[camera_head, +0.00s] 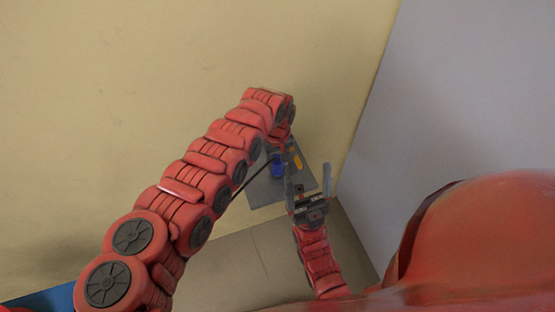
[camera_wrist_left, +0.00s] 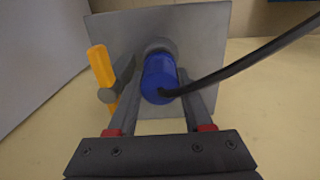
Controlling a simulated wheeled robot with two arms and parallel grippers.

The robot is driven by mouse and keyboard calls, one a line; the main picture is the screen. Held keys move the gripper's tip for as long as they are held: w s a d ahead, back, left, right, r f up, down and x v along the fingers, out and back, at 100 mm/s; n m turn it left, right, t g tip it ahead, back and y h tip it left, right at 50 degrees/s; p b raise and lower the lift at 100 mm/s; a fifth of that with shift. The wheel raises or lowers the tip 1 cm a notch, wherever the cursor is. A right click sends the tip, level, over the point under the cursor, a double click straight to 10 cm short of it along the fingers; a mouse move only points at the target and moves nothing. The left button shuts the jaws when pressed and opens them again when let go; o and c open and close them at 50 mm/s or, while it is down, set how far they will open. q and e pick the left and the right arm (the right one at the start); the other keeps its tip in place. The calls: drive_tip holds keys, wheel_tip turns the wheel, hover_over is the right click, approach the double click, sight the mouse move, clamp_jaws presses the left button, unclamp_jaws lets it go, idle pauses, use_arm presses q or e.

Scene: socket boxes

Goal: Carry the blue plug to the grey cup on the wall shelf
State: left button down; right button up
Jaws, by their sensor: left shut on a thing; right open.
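The blue plug (camera_wrist_left: 158,78) is between the fingers of my left gripper (camera_wrist_left: 160,88), which is shut on it. A black cable (camera_wrist_left: 235,67) runs from the plug to the right. Behind the plug a round grey socket part (camera_wrist_left: 158,46) shows on a grey panel (camera_wrist_left: 205,35); I cannot tell whether the plug sits in it or just in front. In the head view the plug (camera_head: 277,164) shows beside the end of my left arm, which hides most of that gripper. My right gripper (camera_head: 308,182) is open and empty near the panel. I cannot make out a grey cup or wall shelf.
A yellow handle (camera_wrist_left: 100,70) on a grey knob stands on the panel, left of the plug. A beige wall (camera_head: 120,90) and a grey wall (camera_head: 450,90) meet in a corner near my right gripper. A blue thing (camera_head: 45,299) shows at the lower left.

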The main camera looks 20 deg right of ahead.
use_arm(q)
drive_tip(key=shift+f, duration=0.5)
drive_tip(key=shift+f+b, duration=0.15)
drive_tip(key=shift+b, duration=0.25)
drive_tip(key=shift+f+b, duration=0.45)
drive_tip(key=shift+f, duration=0.1)
drive_tip(key=shift+c, duration=1.2)
unclamp_jaws()
drive_tip(key=shift+r, duration=0.1)
wheel_tip(320, 180, up, 24)
drive_tip(key=shift+r, duration=0.2)
